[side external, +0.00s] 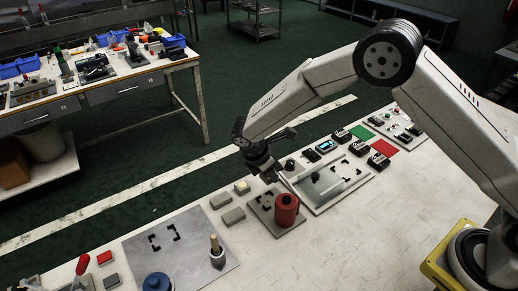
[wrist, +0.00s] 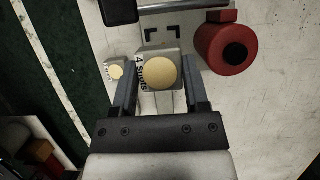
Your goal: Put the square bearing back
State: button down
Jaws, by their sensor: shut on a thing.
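My gripper (wrist: 157,85) is shut on the square bearing (wrist: 142,84), a light grey square block with a round cream disc on top and dark lettering along its left side. The block sits between the two fingers in the wrist view. In the side external view my gripper (side external: 268,172) is above the table, behind the red cylinder; the held block is hard to make out there. Dark corner marks (wrist: 162,33) on a grey plate (side external: 262,216) lie ahead of the block in the wrist view. The block appears raised above the table and apart from the marks.
A smaller-looking block with a cream disc (wrist: 115,70) lies left of my gripper. Grey blocks (side external: 233,217) and a panel with a clear cover (side external: 318,187) are nearby.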

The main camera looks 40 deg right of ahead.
dwell(0.3)
jog(key=shift+w+d+r, duration=0.15)
jog(key=shift+w+r, duration=0.1)
jog(key=shift+w, duration=0.2)
notch_tip(320, 180, up, 7)
send_over(261, 181)
jog(key=shift+w, duration=0.15)
jog(key=shift+f, duration=0.2)
notch_tip(261, 181, down, 18)
jog(key=shift+r, duration=0.1)
dwell(0.6)
jog(key=shift+c, duration=0.4)
grip_release()
